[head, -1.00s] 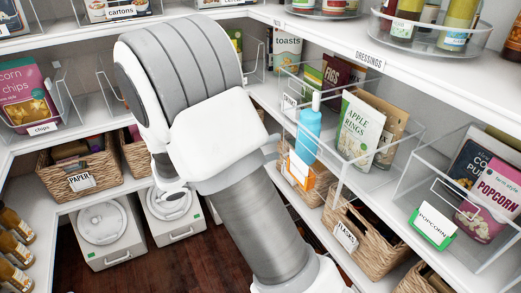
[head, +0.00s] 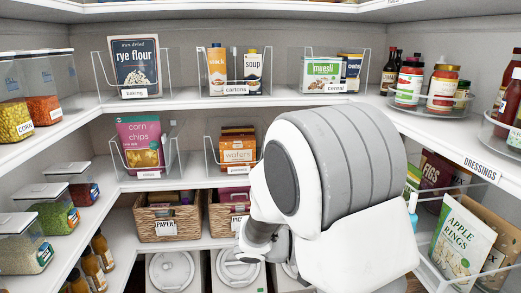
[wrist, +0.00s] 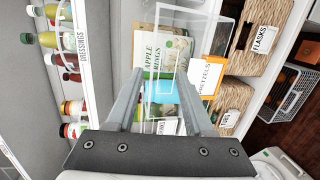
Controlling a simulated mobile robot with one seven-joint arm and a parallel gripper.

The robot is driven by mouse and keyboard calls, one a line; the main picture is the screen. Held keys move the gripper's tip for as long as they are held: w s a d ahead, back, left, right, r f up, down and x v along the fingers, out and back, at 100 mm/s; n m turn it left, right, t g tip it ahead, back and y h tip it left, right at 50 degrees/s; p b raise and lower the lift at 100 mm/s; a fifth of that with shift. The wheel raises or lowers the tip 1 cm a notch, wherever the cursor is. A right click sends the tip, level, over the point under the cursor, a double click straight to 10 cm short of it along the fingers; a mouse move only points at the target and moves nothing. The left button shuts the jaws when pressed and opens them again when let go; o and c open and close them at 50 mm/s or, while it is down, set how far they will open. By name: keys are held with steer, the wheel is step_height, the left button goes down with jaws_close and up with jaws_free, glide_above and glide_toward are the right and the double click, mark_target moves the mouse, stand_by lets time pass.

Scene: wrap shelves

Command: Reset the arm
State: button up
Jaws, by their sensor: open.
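My gripper (wrist: 160,74) shows in the wrist view with its two grey fingers apart. My arm (head: 340,180) is bent in front of the right half of the shelves, and my gripper is hidden there. The apple rings bag (head: 461,243) stands in a clear bin at the right; it also shows in the wrist view (wrist: 163,55).
Shelves line the back and both sides. Jars stand on a clear turntable (head: 440,103) near my arm. A flasks basket (wrist: 262,40) is in the wrist view.

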steer(key=s+r+m+y+p, duration=0.1)
steer(key=s+r+y+p, duration=0.45)
steer(key=s+y, duration=0.45)
steer(key=s+a+r+t+y+p, duration=0.4)
steer(key=a+r, duration=0.4)
steer(key=r, duration=0.2)
steer(key=shift+s+a+r+n+t+y, duration=0.15)
steer(key=shift+a+r+n+t+y, duration=0.2)
steer(key=shift+t+y, duration=0.6)
steer(key=shift+d+f, duration=0.2)
